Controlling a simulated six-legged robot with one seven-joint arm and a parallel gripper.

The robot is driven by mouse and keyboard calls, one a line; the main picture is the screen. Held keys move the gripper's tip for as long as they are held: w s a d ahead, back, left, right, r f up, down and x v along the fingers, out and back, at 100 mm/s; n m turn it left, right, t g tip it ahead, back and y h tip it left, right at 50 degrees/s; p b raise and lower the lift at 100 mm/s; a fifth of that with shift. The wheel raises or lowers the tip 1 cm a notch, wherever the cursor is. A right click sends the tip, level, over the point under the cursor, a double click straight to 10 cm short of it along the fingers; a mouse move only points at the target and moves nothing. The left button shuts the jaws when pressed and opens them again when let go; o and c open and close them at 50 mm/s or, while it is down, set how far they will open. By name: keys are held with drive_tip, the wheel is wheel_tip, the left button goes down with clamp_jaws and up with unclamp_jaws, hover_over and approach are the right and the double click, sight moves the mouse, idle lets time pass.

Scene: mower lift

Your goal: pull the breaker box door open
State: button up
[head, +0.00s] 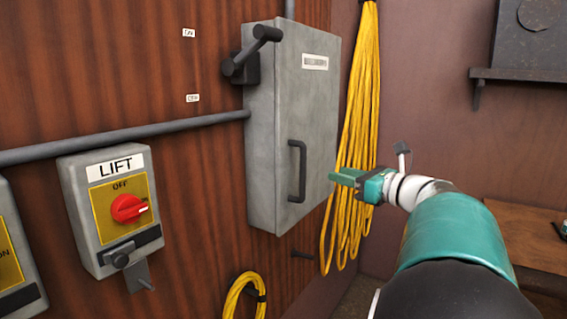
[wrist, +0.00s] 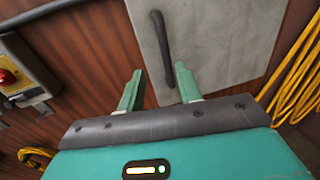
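The breaker box (head: 262,165) is a grey metal cabinet on the wood-panelled wall. Its door (head: 312,110) looks shut, with a label near the top and a dark vertical bar handle (head: 298,170) low on the left. My gripper (head: 338,178) is in front of the door, to the right of the handle and apart from it in the head view. In the wrist view the handle (wrist: 160,42) lies beyond the fingertips of my gripper (wrist: 158,80), roughly between them. The fingers are spread, with nothing between them.
A dark lever (head: 250,55) sticks out at the box's upper left. A LIFT switch box (head: 112,210) with a red knob is at lower left. Yellow cable (head: 360,130) hangs right of the box, and a smaller coil (head: 245,297) hangs below. A wooden bench (head: 525,235) stands at right.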

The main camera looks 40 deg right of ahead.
sight(305, 164)
drive_tip(key=w, duration=0.4)
drive_tip(key=w+a, duration=0.1)
drive_tip(key=w, duration=0.8)
drive_tip(key=shift+w+a+f, duration=0.1)
drive_tip(key=shift+w+a, duration=0.05)
drive_tip(key=shift+w, duration=0.05)
clamp_jaws()
